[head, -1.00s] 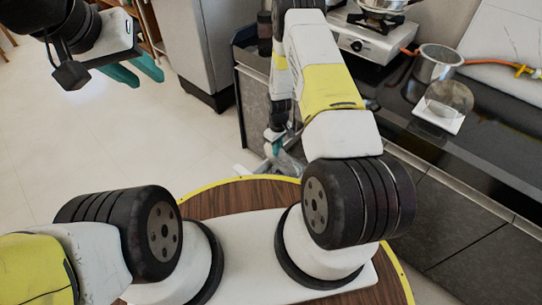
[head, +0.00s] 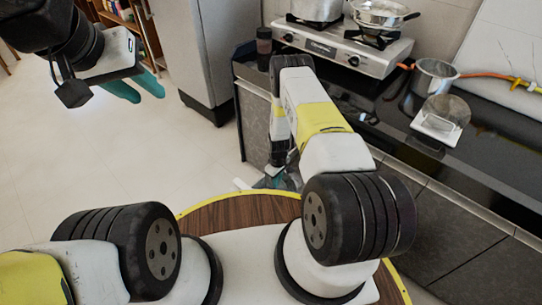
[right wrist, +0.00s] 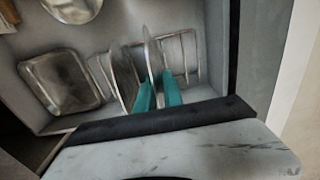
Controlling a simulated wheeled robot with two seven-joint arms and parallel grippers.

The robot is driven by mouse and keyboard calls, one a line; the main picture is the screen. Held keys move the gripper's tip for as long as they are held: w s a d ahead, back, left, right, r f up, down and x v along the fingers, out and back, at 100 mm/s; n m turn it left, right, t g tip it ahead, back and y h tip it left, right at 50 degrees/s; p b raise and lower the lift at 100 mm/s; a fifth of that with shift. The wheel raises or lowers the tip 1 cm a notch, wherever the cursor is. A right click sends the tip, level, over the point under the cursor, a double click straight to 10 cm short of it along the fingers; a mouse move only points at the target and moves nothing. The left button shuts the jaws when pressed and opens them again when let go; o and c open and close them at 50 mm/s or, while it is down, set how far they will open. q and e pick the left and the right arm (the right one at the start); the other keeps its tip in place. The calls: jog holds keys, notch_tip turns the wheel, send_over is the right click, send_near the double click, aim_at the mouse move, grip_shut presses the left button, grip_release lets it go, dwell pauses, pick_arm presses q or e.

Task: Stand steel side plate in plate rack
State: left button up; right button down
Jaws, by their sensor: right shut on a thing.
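The steel side plate (right wrist: 152,58) is nearly edge-on and upright in the right wrist view. The teal fingers of my right gripper (right wrist: 159,94) are shut on its near edge. The plate is among the wires of the plate rack (right wrist: 188,48); whether it rests on the rack floor cannot be told. Another plate (right wrist: 123,78) stands in the rack just left of it. In the head view my right gripper (head: 270,181) is low by the cabinet, mostly hidden by my arm. My left gripper (head: 137,88) is open and empty, over the floor.
The rack is inside a grey drawer-like compartment with a rectangular steel tray (right wrist: 62,82) and a round steel dish (right wrist: 72,6). A dark edge (right wrist: 155,122) runs close in front. On the counter are a stove (head: 345,42), a steel pot (head: 436,77) and a glass-like disc on a white holder (head: 443,118).

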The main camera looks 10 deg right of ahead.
jog(key=shift+f, duration=0.1)
jog(key=c, duration=1.5)
grip_release()
notch_tip(320, 180, up, 49)
jog(key=s+m+t+y, duration=0.1)
jog(key=m+t, duration=0.2)
jog(key=m, duration=0.1)
jog(key=s+r+m+t, duration=0.1)
jog(key=s+r+t, duration=0.1)
jog(key=s+r, duration=1.2)
jog(key=s, duration=0.2)
jog(key=s+a+r+m, duration=0.1)
jog(key=s+r, duration=0.1)
jog(key=s, duration=0.2)
jog(key=s+r+m+t+y, duration=0.1)
jog(key=s, duration=0.3)
jog(key=shift+s+a+r, duration=0.2)
jog(key=shift+s+r, duration=0.05)
jog(key=shift+r, duration=0.15)
